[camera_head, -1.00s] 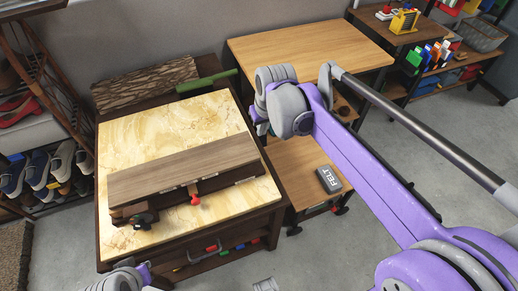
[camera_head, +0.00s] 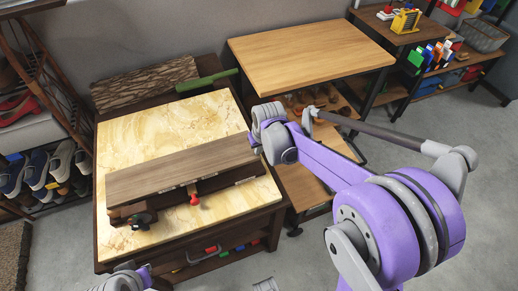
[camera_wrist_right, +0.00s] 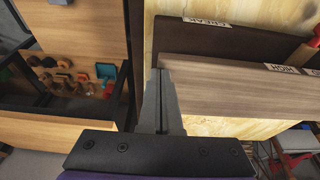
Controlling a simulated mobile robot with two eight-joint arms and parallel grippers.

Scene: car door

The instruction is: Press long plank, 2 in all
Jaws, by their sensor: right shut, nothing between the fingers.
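The long plank (camera_head: 182,168) is brown wood and lies over a darker wooden block assembly on the stone-topped bench (camera_head: 165,125). It also shows in the right wrist view (camera_wrist_right: 235,88), with a darker board beside it. My right gripper (camera_head: 256,148) is at the plank's right end in the head view. In the right wrist view its fingers (camera_wrist_right: 160,78) are shut and empty, with their tips beside the plank's near end. I cannot tell whether they touch it. Only part of my left arm shows at the bottom of the head view; its gripper is out of view.
A red-handled part (camera_head: 194,199) and a dark knob (camera_head: 142,220) sit at the assembly's front. A bark-textured board (camera_head: 145,84) and a green tool (camera_head: 207,80) lie at the back. A wooden table (camera_head: 305,52) stands right of the bench.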

